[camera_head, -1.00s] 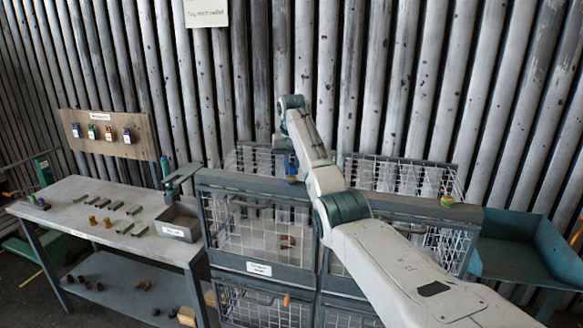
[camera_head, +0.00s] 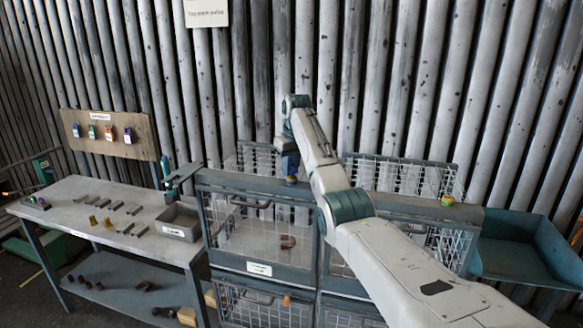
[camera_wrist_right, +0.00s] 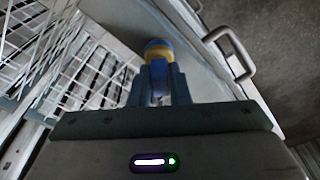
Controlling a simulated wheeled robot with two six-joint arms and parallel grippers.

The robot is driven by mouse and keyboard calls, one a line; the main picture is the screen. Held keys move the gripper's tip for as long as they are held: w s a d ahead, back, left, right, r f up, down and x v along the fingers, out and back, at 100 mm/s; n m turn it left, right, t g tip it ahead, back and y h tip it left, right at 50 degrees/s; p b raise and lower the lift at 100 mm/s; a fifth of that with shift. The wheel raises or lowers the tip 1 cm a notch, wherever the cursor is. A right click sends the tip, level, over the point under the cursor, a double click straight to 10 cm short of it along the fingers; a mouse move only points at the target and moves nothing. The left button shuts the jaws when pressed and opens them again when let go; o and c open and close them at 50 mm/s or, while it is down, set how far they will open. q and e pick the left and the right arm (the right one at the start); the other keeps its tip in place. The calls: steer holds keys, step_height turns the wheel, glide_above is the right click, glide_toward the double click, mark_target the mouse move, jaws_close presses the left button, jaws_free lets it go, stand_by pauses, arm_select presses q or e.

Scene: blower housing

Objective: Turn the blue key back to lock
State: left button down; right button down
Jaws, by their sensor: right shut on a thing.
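The blue key has a blue and yellow end that shows in the right wrist view (camera_wrist_right: 158,49), between and just beyond my fingertips. In the head view its small yellow and blue part (camera_head: 291,181) sits at the top edge of the left cage, below my right gripper (camera_head: 290,168). My right gripper points down and is shut on the key; its fingers (camera_wrist_right: 158,88) flank it in the wrist view. The fingers hide much of the key, so I cannot tell its exact turn angle. My left gripper is not in view.
Wire cages (camera_head: 262,232) with a grey frame stand below the key. Another yellow knob with a coloured top (camera_head: 447,200) sits on the right cage's top. A workbench (camera_head: 75,212) with small parts and a grey bin (camera_head: 178,222) is left; a teal tray (camera_head: 525,250) is right.

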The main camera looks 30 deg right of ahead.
steer(key=n, duration=0.3)
steer(key=shift+n+y, duration=0.3)
steer(key=shift+n, duration=0.6)
steer(key=n, duration=0.3)
steer(key=shift+y, duration=0.3)
steer(key=c, duration=1.3)
jaws_free()
